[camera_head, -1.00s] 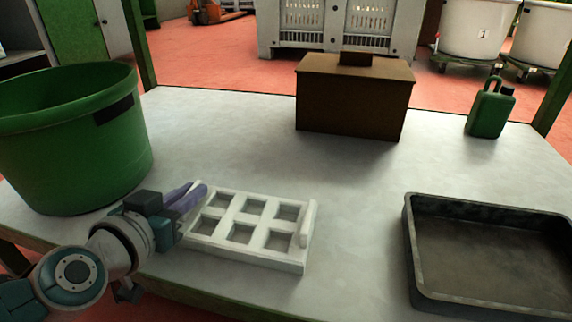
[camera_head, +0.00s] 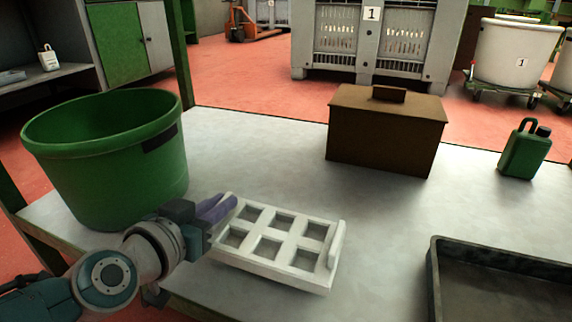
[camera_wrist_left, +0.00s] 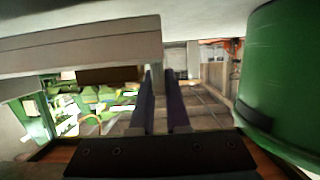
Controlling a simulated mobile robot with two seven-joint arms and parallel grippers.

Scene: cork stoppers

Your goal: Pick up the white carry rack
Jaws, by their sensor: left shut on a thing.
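The white carry rack (camera_head: 270,271) is near the front edge of the table, with square openings in two rows and a raised end wall on each side. My left gripper (camera_head: 218,207), with purple fingers, is shut on the rack's left end wall. In the left wrist view the rack (camera_wrist_left: 80,48) reaches up to the fingers (camera_wrist_left: 160,90). I cannot tell for sure whether the rack's underside touches the table. My right gripper is not in view.
A large green tub (camera_head: 110,170) stands close behind my left gripper. A brown lidded box (camera_head: 385,135) and a green canister (camera_head: 525,150) stand farther back on the table (camera_head: 255,150). A dark tray (camera_head: 434,275) is to the right. The table between box and rack is clear.

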